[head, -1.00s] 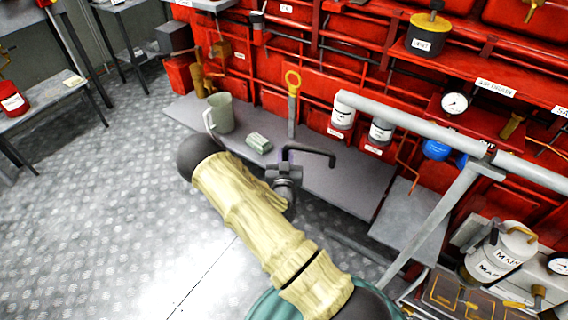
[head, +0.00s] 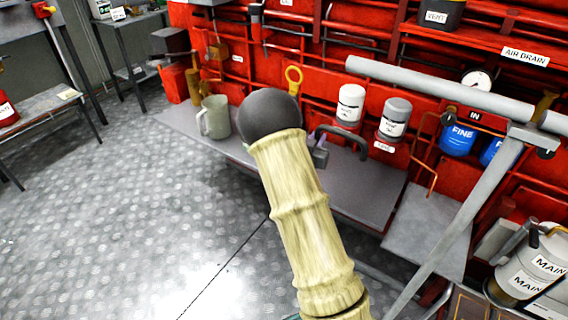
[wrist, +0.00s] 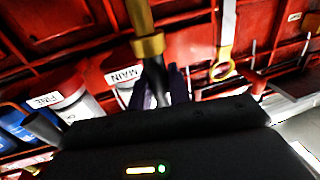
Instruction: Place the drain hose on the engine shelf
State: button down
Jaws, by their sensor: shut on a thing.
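The drain hose (head: 350,134) is a dark, bent tube. In the head view it sticks out to the right from behind my arm, in front of the red engine and over the grey engine shelf (head: 368,197). In the wrist view the hose (wrist: 149,45) shows a brass collar and a dark end between my fingers. My gripper (wrist: 160,88) is shut on it. In the head view my arm hides most of my gripper, with only a small part showing (head: 319,154). I cannot tell whether the hose touches anything behind it.
A grey-green mug (head: 214,117) stands on the shelf's left part. A yellow ring handle (head: 293,78), white-labelled filters (head: 350,103) and a thick grey pipe (head: 440,91) are close by. The shelf's right part looks clear. A side table (head: 45,105) stands at the left.

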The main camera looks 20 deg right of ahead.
notch_tip(320, 180, down, 6)
jog(key=shift+f+b, duration=0.1)
jog(key=shift+b, duration=0.6)
jog(key=shift+f+b, duration=0.4)
jog(key=shift+f, duration=1.45)
jog(key=shift+f, duration=0.2)
jog(key=c, duration=1.3)
grip_release()
